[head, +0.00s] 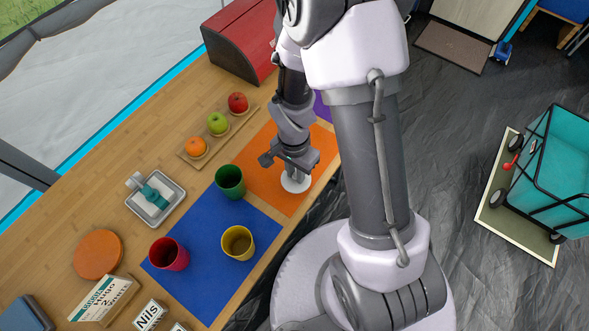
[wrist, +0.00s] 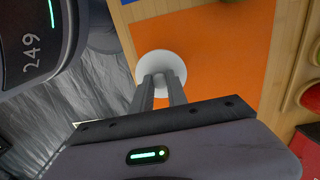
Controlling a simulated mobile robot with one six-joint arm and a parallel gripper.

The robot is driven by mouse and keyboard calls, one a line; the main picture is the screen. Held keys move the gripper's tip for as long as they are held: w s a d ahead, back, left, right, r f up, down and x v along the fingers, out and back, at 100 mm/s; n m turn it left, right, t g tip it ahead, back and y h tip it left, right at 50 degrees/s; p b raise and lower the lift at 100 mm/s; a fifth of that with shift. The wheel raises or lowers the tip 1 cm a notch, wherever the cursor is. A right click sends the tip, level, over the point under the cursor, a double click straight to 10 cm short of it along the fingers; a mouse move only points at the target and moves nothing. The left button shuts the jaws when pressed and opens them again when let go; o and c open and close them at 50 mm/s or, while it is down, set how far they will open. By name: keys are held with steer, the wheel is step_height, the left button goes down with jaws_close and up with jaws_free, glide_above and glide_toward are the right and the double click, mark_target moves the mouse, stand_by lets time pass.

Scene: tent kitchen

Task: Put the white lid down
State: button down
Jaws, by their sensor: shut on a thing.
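The white lid (head: 295,182) is a round disc over the front part of the orange mat (head: 262,178), near the mat's edge. It also shows in the wrist view (wrist: 161,62), beyond my fingertips and over the orange mat (wrist: 225,50). My gripper (head: 292,170) points down from above and is shut on the lid at its middle. The wrist view shows both fingers (wrist: 160,85) close together there. I cannot tell whether the lid touches the mat or hangs just above it.
The green cup (head: 230,181) stands left of my gripper. The yellow cup (head: 238,242) and red cup (head: 168,254) are on the blue mat (head: 207,245). A fruit board (head: 228,133), a tray (head: 175,211) and a red box (head: 235,45) stand farther back.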

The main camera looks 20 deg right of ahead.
steer(key=w, duration=0.3)
steer(key=shift+w+d+f, duration=0.1)
steer(key=shift+d+f, duration=0.1)
steer(key=shift+d, duration=0.2)
step_height(320, 180, down, 4)
steer(key=b, duration=0.2)
steer(key=shift+w+r+b, duration=0.1)
steer(key=shift+w+b, duration=0.05)
steer(key=shift+b, duration=0.2)
steer(key=shift+r, duration=0.15)
steer(key=c, duration=1.7)
jaws_free()
steer(key=shift+f, duration=0.2)
steer(key=shift+c, duration=0.2)
steer(key=o, duration=0.4)
steer(key=shift+r, duration=0.1)
steer(key=shift+o, duration=0.2)
